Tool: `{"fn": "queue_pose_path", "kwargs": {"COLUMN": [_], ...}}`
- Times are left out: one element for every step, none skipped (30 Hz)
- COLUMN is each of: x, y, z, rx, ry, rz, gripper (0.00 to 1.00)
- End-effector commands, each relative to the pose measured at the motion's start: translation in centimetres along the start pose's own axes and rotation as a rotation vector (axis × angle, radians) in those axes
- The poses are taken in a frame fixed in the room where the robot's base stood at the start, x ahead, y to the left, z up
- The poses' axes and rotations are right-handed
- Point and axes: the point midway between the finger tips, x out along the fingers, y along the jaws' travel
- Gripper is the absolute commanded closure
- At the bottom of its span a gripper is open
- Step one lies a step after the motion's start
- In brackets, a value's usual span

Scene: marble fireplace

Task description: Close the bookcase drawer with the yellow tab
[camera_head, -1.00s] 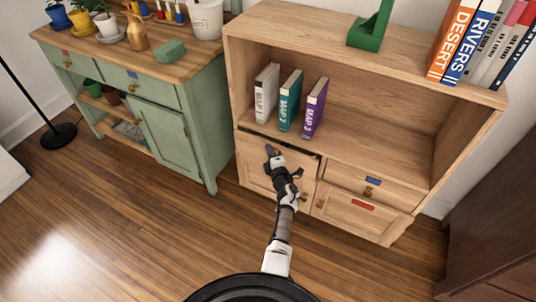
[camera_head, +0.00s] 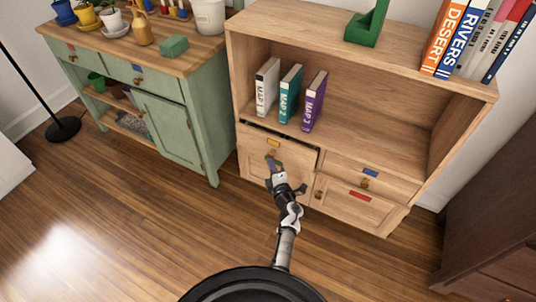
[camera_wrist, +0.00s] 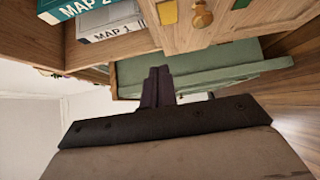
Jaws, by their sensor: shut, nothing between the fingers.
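The wooden bookcase drawer (camera_head: 254,162) with the yellow tab (camera_head: 273,143) is at the lower left of the bookcase. A dark gap along its top edge shows it standing slightly open. Its knob (camera_head: 270,154) is below the tab. My gripper (camera_head: 275,164) is shut and empty, in front of the drawer just below the knob; I cannot tell whether it touches. In the wrist view, my shut fingers (camera_wrist: 158,83) are below the drawer front (camera_wrist: 185,36) in the picture, with the yellow tab (camera_wrist: 168,12) and knob (camera_wrist: 202,15) at the top.
Right of this drawer are a blue-tab drawer (camera_head: 345,179) and a red-tab front (camera_head: 343,201). Map books (camera_head: 289,94) stand on the shelf above. A green cabinet (camera_head: 168,131) stands close on the left. The wooden floor (camera_head: 150,235) in front is clear.

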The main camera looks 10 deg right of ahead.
Motion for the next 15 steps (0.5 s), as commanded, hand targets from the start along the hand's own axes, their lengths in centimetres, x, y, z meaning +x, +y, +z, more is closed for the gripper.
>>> {"fn": "queue_pose_path", "kwargs": {"x": [-0.8, -1.1, -1.4, -1.7, -1.9, -2.0, -2.1, -2.1, -2.1, -2.0, -1.9, -1.8, -1.7, -1.5, -1.1], "y": [0.0, 0.0, 0.0, 0.0, 0.0, -0.1, -0.2, -0.4, -0.7, -0.9, -1.0, -1.1, -1.1, -1.1, -1.1], "z": [0.0, 0.0, 0.0, 0.0, 0.0, 0.0, 0.0, -0.1, -0.2, -0.3, -0.5, -0.5, -0.6, -0.6, -0.6], "rx": [0.000, 0.000, 0.001, 0.001, 0.001, 0.001, 0.001, 0.001, 0.001, 0.000, 0.000, 0.001, 0.000, 0.000, 0.000], "ry": [0.000, 0.000, 0.000, 0.000, 0.000, -0.001, -0.001, -0.001, -0.001, -0.001, 0.000, -0.001, 0.000, 0.000, 0.001], "rz": [-0.001, -0.001, 0.000, 0.000, 0.000, 0.000, 0.000, 0.000, 0.000, 0.000, 0.000, 0.001, 0.001, 0.001, 0.002], "gripper": [1.00, 1.00, 1.00, 1.00, 1.00, 1.00, 1.00, 1.00, 1.00, 1.00, 1.00, 1.00, 1.00, 1.00, 1.00]}}
